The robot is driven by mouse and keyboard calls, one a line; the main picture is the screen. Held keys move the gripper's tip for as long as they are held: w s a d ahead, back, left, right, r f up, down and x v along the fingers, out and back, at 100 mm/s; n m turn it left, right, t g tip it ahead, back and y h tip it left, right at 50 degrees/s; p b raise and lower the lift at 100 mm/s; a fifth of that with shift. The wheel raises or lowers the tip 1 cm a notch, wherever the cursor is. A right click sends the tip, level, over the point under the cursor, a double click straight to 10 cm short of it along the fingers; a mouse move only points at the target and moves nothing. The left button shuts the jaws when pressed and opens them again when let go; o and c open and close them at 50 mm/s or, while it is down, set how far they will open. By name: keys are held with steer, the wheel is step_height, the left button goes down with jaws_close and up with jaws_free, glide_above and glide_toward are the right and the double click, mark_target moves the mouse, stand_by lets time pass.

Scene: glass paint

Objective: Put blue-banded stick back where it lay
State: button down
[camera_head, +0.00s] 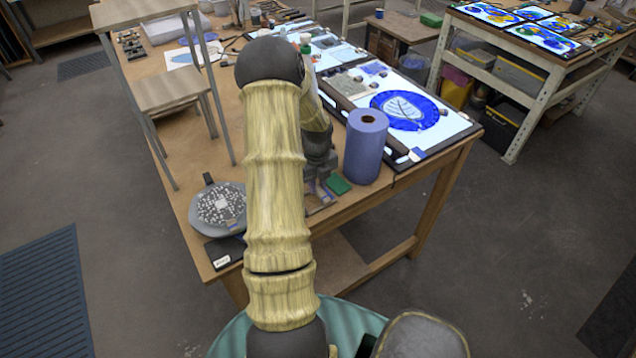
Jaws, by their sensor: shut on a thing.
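My arm reaches up from the bottom and bends down over the table, and my gripper (320,195) is low over the near table edge, left of a blue paper roll. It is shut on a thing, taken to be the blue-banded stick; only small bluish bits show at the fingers. The stick's shape and band are too small and too covered to make out. A black pad with a white label (222,252) lies at the near left table corner, left of my arm. I cannot tell from this view where the stick lay.
The blue roll (366,148) stands upright right of my gripper. A green piece (338,184) lies between them. A round grey plate with a speckled disc (220,206) is left of my arm. A lit panel with a blue leaf picture (450,124) lies behind the roll.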

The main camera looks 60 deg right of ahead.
steer(key=shift+f, duration=0.3)
stand_by(0.9)
steer(key=c, duration=1.2)
jaws_free()
steer(key=shift+r, duration=0.15)
step_height(320, 180, up, 17)
steer(key=b, duration=0.2)
steer(key=shift+b, duration=0.4)
